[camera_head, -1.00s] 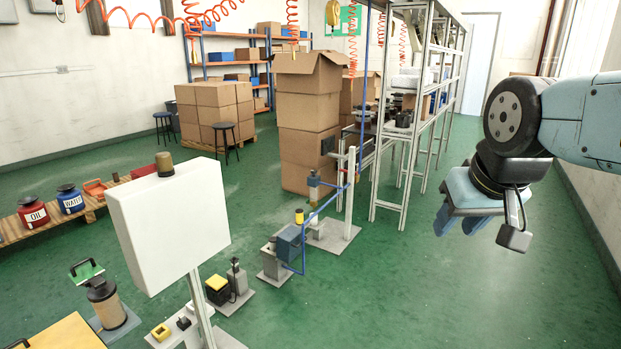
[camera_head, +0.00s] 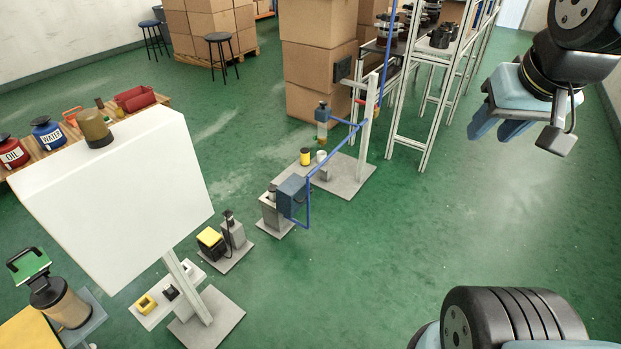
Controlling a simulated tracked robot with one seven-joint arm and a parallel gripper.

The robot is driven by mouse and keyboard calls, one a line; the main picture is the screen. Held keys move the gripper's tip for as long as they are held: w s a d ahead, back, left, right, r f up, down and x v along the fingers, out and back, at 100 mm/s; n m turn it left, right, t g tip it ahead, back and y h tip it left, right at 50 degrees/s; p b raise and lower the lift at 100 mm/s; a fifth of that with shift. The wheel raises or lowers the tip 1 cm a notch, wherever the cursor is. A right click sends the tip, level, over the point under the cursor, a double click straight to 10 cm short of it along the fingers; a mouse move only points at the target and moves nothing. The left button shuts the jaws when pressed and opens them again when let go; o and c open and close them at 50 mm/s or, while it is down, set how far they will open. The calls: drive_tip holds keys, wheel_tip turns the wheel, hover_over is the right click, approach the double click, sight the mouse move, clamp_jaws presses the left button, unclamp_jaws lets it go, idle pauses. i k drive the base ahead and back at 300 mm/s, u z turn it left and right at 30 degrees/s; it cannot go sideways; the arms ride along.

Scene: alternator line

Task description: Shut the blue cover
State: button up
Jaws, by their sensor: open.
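A dark blue box-like piece (camera_head: 292,197), possibly the blue cover, sits at the middle of the view beside a grey block on a floor plate. I cannot tell from here whether it is open or shut. A thin bent blue bar (camera_head: 335,148) runs close to it. A smaller blue-topped piece (camera_head: 322,113) stands farther back. My gripper (camera_head: 499,130) hangs at the upper right, open and empty, its blue fingers pointing down. It is well apart from these pieces.
A large white panel (camera_head: 120,185) on a post stands at the left front. Small fixtures, including a yellow-topped one (camera_head: 209,237), stand on floor plates. A metal rack (camera_head: 430,110) and stacked cartons (camera_head: 318,80) are behind. The green floor at centre right is clear.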

sight(291, 197)
drive_tip(key=u, duration=0.1)
drive_tip(key=i, duration=1.1)
drive_tip(key=u, duration=0.15)
